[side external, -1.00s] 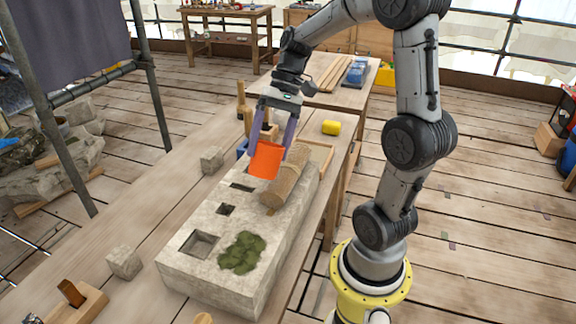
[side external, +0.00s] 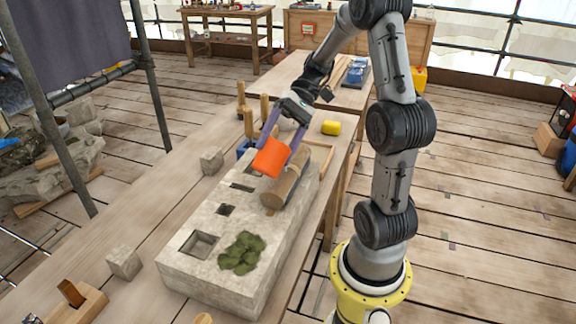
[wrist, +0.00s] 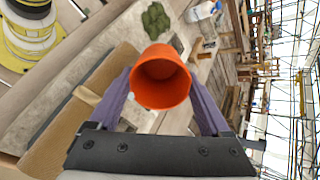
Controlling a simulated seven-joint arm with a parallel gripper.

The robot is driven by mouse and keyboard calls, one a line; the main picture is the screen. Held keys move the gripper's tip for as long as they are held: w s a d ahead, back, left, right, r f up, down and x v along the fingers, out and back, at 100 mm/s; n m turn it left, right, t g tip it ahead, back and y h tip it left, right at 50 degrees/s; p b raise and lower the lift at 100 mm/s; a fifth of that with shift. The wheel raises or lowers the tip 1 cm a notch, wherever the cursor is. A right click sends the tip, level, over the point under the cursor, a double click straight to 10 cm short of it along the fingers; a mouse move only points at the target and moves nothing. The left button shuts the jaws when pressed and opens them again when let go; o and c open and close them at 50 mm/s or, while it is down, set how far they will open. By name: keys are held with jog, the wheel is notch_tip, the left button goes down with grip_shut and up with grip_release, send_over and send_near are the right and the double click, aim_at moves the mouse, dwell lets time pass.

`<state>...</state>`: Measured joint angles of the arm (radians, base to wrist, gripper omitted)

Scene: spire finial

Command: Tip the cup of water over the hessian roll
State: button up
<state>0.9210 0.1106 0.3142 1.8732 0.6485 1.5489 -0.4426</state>
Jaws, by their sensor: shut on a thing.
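An orange cup (side external: 271,158) is held between the purple fingers of my gripper (side external: 281,146), above the pale stone block (side external: 190,268). The cup is tilted. In the wrist view its open mouth (wrist: 161,80) faces the camera; whether water is inside is unclear. The fingers (wrist: 161,100) sit on either side of it. The brown hessian roll (side external: 286,186) lies on the block, just right of and below the cup in the side view. It shows at the left of the wrist view (wrist: 70,118).
The block has square recesses (side external: 199,243) and a patch of green moss (side external: 241,254). Small stone cubes (side external: 212,160) stand on the bench beside it. Wooden-handled tools (side external: 249,122) and a yellow cylinder (side external: 331,128) are behind. A wood plane (side external: 76,300) lies at front left.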

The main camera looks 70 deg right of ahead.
jog(key=shift+d+f+y, duration=0.1)
jog(key=shift+f+y, duration=0.05)
jog(key=shift+y, duration=0.15)
jog(key=shift+d+y, duration=0.2)
jog(key=shift+y, duration=0.6)
dwell(0.4)
jog(key=shift+s+d+f+t+y, duration=0.1)
jog(key=shift+d+f+t+y, duration=0.1)
jog(key=shift+f+t+y, duration=0.45)
dwell(0.6)
jog(key=shift+s+d+r+y, duration=0.1)
jog(key=shift+d+r+y, duration=0.05)
jog(key=shift+d+y, duration=0.35)
jog(key=shift+s+d+r+y, duration=0.1)
jog(key=shift+d+y, duration=0.2)
jog(key=shift+y, duration=0.25)
jog(key=shift+f, duration=0.1)
